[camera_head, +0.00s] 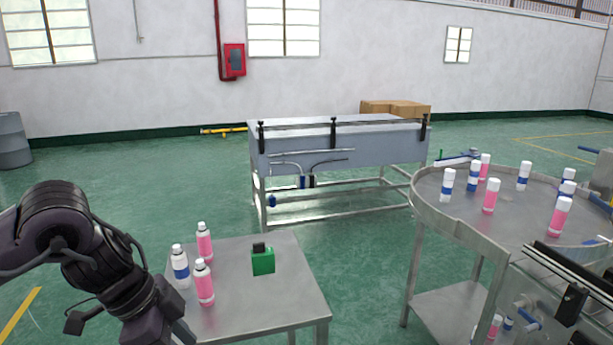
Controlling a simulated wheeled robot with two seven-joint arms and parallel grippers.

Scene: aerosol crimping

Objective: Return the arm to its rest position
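My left arm comes in from the left and bends down to the lower edge, in front of the small metal table (255,309). The end of this arm, with the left gripper (165,328), is cut off by the lower edge, and its fingers cannot be made out. My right arm and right gripper are not in view. On the small table stand two pink bottles (204,285) (204,243), a white bottle with a blue band (180,267) and a green box-like item with a black top (263,260). All stand upright, clear of the arm in the picture.
A round metal table (470,222) at the right holds several capped pink and blue-banded bottles. A rail machine (560,275) stands in front of it. A long steel bench (340,145) is behind, with cardboard boxes (395,108) beyond. Green floor between them is clear.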

